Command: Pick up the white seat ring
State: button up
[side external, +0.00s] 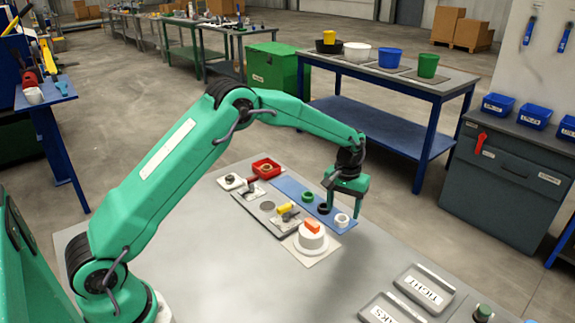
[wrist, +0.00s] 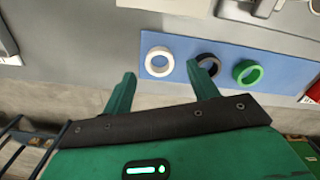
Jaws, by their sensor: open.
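The white seat ring (side external: 342,220) lies flat at the near end of a blue mat (side external: 290,188). It also shows in the wrist view (wrist: 160,61), near the mat's left end. A black ring (wrist: 209,65) and a green ring (wrist: 247,72) lie on the mat to its right. My gripper (side external: 344,207) is open and empty, pointing down over the ring's end of the mat. In the wrist view its fingers (wrist: 162,84) are spread, and the white ring shows beyond the tips, between their lines. The right finger overlaps part of the black ring. I cannot tell the height gap.
Beside the mat stand a white cylinder with an orange block (side external: 312,237) and a grey tray (side external: 262,217) with a yellow-handled tool. A red bin (side external: 266,169) is at the far end. Labelled trays (side external: 425,288) lie at the front right. The table's middle is clear.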

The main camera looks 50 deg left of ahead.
aim_at(342, 215)
jog(key=shift+f, duration=1.55)
jog(key=shift+c, duration=0.5)
jog(key=c, duration=1)
